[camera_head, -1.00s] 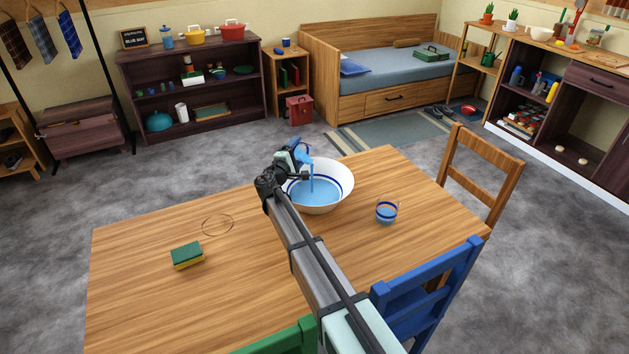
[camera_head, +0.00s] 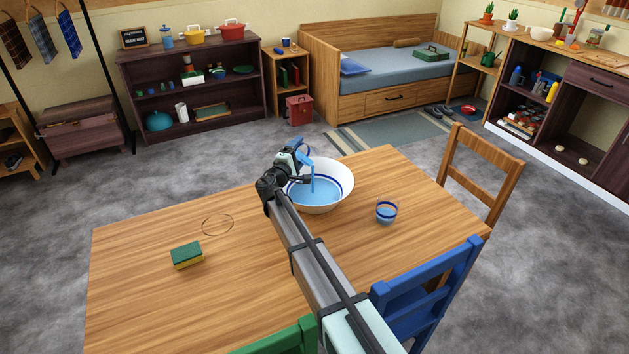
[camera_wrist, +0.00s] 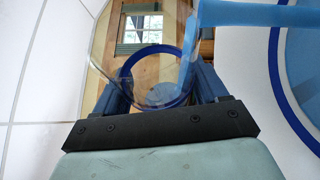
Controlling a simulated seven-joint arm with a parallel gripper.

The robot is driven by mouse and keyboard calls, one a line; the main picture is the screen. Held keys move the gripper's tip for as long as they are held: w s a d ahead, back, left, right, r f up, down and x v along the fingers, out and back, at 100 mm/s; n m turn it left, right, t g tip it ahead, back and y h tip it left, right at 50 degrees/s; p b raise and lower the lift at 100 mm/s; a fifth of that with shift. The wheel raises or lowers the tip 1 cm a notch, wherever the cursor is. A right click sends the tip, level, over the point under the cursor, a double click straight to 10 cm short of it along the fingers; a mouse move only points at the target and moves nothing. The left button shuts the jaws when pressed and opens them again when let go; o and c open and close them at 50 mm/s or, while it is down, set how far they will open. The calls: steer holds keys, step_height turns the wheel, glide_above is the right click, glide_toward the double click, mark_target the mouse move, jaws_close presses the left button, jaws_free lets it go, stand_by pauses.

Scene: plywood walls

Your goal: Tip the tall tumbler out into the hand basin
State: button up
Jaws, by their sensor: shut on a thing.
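My gripper (camera_head: 298,161) is shut on the tall tumbler (camera_head: 305,157), at the left rim of the hand basin. The tumbler is clear with a dark blue band, and in the wrist view it lies between my two fingers (camera_wrist: 160,90). It is tipped well over, and a blue stream runs from its mouth into the basin. The hand basin (camera_head: 342,182) is a white bowl with blue lines, standing on the table with blue liquid inside. Its white wall and blue line also fill the right of the wrist view (camera_wrist: 258,80). My gripper partly hides the tumbler in the head view.
A small clear cup (camera_head: 386,212) with blue bands and blue liquid stands right of the basin. A green and yellow sponge (camera_head: 187,255) lies on the left of the wooden table (camera_head: 150,285). A thin dark ring (camera_head: 217,225) marks the tabletop. Chairs stand around the table.

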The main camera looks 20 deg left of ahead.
steer(key=shift+s+d+r+m, duration=0.1)
steer(key=shift+d+r+m, duration=0.1)
steer(key=shift+r+m, duration=0.3)
stand_by(0.4)
steer(key=shift+f, duration=0.2)
steer(key=shift+w+a+f+n, duration=0.2)
steer(key=shift+a+f+n, duration=0.2)
steer(key=shift+n, duration=0.5)
steer(key=shift+w+a+r+n+g+y, duration=0.15)
steer(key=shift+w+a+n+g+y, duration=0.2)
steer(key=shift+a+n, duration=0.35)
steer(key=shift+d, duration=0.1)
